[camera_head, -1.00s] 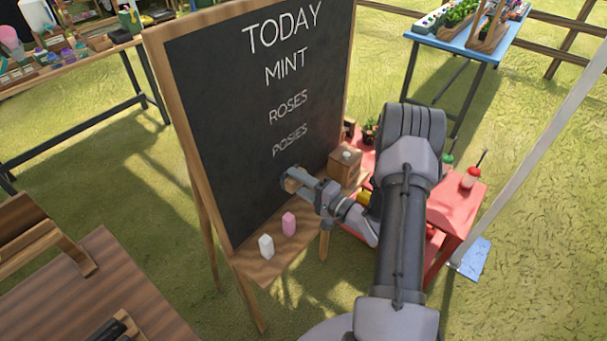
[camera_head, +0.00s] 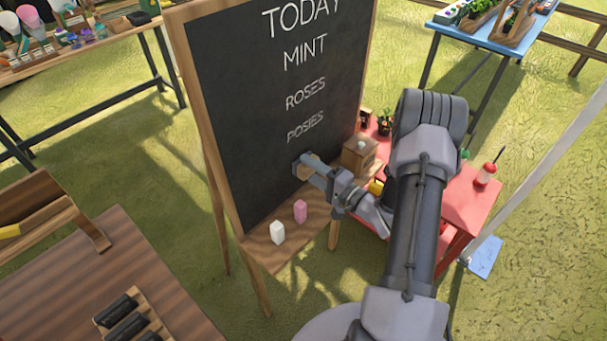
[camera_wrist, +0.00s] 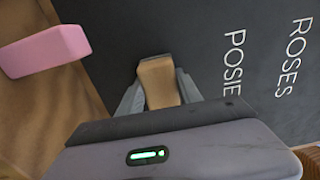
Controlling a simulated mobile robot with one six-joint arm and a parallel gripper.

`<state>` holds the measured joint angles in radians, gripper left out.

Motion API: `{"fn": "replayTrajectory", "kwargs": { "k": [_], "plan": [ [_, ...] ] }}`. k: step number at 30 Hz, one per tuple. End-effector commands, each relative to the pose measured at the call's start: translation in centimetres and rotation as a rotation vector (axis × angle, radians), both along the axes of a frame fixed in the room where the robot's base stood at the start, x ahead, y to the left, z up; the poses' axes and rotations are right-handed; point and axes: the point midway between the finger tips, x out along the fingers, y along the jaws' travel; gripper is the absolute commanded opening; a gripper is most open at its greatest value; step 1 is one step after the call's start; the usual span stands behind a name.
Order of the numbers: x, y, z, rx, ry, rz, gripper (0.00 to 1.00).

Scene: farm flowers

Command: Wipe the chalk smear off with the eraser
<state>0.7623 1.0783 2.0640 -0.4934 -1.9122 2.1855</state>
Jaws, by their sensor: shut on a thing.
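The chalkboard (camera_head: 260,150) stands on an easel with TODAY, MINT, ROSES and POSIES written in white. My gripper (camera_head: 310,172) is at the lower right part of the board, below POSIES. It is shut on the eraser (camera_wrist: 158,82), a tan wooden block, held between both fingers in the wrist view. The eraser is at or very close to the board face; I cannot tell if it touches. It shows small at the gripper tip in the head view (camera_head: 300,171). I see no clear chalk smear; the eraser and gripper hide part of the board.
A brown table (camera_head: 110,285) is at lower left.

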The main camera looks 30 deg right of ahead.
Motion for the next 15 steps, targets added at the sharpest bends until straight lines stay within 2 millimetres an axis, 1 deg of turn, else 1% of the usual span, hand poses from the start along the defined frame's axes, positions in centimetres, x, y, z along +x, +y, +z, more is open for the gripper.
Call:
{"fn": "replayTrajectory", "kwargs": {
  "k": [5,10,15],
  "plan": [
    [0.5,-1.1,-0.1,0.0,-0.001,0.0,0.09],
    [1.3,-3.0,-0.1,-0.001,0.0,0.0,0.09],
    [1.7,-3.8,0.0,0.001,0.001,0.0,0.09]
  ]
}}
